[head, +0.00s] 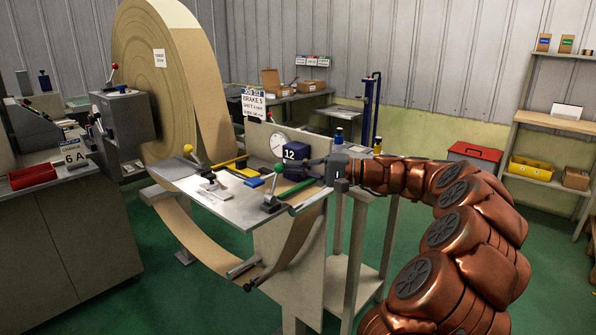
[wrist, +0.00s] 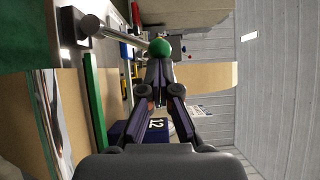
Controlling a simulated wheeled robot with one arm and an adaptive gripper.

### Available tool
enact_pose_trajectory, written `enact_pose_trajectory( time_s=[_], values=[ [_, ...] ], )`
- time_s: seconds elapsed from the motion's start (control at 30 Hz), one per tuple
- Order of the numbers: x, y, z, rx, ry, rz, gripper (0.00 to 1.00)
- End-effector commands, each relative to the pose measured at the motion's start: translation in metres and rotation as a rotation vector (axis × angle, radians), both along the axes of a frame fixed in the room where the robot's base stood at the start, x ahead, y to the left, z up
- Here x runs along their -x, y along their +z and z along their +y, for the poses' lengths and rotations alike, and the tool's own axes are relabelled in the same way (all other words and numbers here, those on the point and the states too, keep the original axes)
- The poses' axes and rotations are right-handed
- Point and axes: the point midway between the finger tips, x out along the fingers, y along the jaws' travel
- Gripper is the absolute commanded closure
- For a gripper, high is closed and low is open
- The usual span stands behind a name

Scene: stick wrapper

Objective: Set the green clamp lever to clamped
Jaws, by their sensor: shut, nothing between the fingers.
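The green clamp lever has a round green knob (head: 278,167) on a grey metal shaft. It rises from a dark mount near the front edge of the machine table. In the wrist view the green knob (wrist: 159,47) sits just beyond my fingertips, and its shaft runs from the upper left. My gripper (head: 289,172) reaches in from the right, beside the knob. In the wrist view my gripper (wrist: 159,66) has its fingertips together, with nothing held between them. The tips look very close to the knob; I cannot tell whether they touch it.
A dark blue block marked 12 (head: 297,151) stands just behind my fingers. A green bar (head: 308,201) lies along the table's right edge. A lever with a yellow knob (head: 188,148) stands at the left. A large paper roll (head: 150,75) rises behind.

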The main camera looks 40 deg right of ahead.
Motion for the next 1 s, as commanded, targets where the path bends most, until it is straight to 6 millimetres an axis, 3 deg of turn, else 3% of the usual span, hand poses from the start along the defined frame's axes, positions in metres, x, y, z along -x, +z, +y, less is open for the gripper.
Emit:
enact_pose_trajectory(
  time_s=[0.63, 1.0],
  values=[
    [0.011, 0.021, 0.045, 0.545, 0.000, -0.131, 1.00],
    [0.017, 0.023, 0.069, 0.804, 0.003, -0.189, 1.00]
  ],
)
